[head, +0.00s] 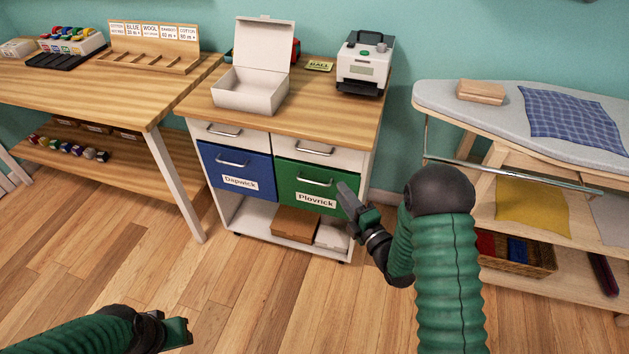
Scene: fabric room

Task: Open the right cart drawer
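The cart (370,118) has a wooden top and white body. Its right drawer (290,188) has a green front labelled "Plovrick" and a silver bar handle (315,182); it looks shut. The left drawer (215,163) is blue, labelled "Dapwick", and also looks shut. My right gripper (345,190) is in front of the green drawer's right edge, to the right of the handle and apart from it in the picture. Its finger opening is not clear. My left gripper (186,331) is low at the bottom left, over the floor, far from the cart; its opening is not clear.
Two shallow white drawers with handles (318,152) sit above the coloured ones. An open white box (250,92) and a label printer (364,65) stand on top. A wooden table (130,95) is left, an ironing board (450,100) right. Floor in front is clear.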

